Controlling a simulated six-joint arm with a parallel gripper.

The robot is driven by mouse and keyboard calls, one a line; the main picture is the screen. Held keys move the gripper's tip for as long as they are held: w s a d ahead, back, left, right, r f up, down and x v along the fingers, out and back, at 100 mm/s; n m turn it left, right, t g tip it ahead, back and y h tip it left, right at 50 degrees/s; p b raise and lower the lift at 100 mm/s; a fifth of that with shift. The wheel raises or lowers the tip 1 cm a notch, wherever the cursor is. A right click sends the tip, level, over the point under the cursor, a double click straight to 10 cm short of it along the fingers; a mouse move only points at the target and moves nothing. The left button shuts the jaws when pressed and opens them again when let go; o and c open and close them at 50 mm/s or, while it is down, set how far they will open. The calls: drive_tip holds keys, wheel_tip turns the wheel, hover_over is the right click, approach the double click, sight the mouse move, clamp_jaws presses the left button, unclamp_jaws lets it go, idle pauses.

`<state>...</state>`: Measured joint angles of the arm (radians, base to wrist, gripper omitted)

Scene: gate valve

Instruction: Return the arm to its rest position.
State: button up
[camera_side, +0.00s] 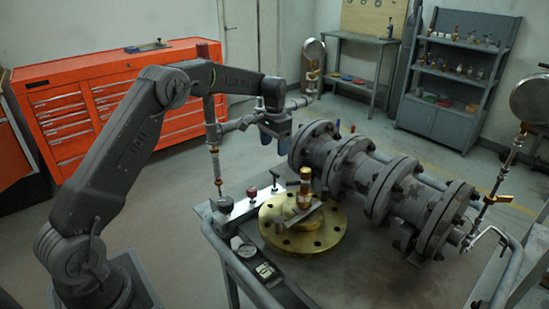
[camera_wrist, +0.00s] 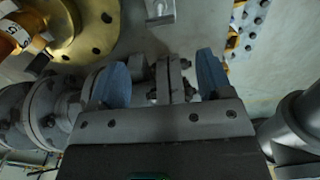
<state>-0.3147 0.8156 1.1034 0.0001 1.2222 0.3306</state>
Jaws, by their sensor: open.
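My gripper (camera_side: 275,139) has blue fingers and is raised near the left flange of the grey gate valve pipework (camera_side: 345,165). In the wrist view my gripper (camera_wrist: 162,78) is open, its two blue fingers apart. Grey bolted metal parts show between and beyond the fingers; I see nothing clamped there. The brass flange disc (camera_side: 325,238) lies on the cart, with a brass fitting (camera_side: 304,190) upright above it. The disc also shows at the upper left of the wrist view (camera_wrist: 92,22). The rest position itself is not marked in either view.
A small pipe with a round gauge (camera_side: 314,52) rises close behind my gripper. A thin brass and steel pipe (camera_side: 215,165) stands left of it.

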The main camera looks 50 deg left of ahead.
drive_tip(key=shift+r, duration=0.6)
drive_tip(key=s+d+r+t, duration=0.3)
drive_tip(key=s+d+r, duration=0.8)
drive_tip(key=s+r, duration=0.3)
drive_tip(key=s+d+f+t, duration=0.1)
drive_tip(key=s+d, duration=0.2)
drive_tip(key=s, duration=0.7)
drive_tip(key=s+d+f+t, duration=0.1)
drive_tip(key=s+d, duration=0.2)
drive_tip(key=s, duration=0.7)
drive_tip(key=shift+s+d+f+t, duration=0.15)
drive_tip(key=shift+s+d+t, duration=0.15)
drive_tip(key=shift+d, duration=0.05)
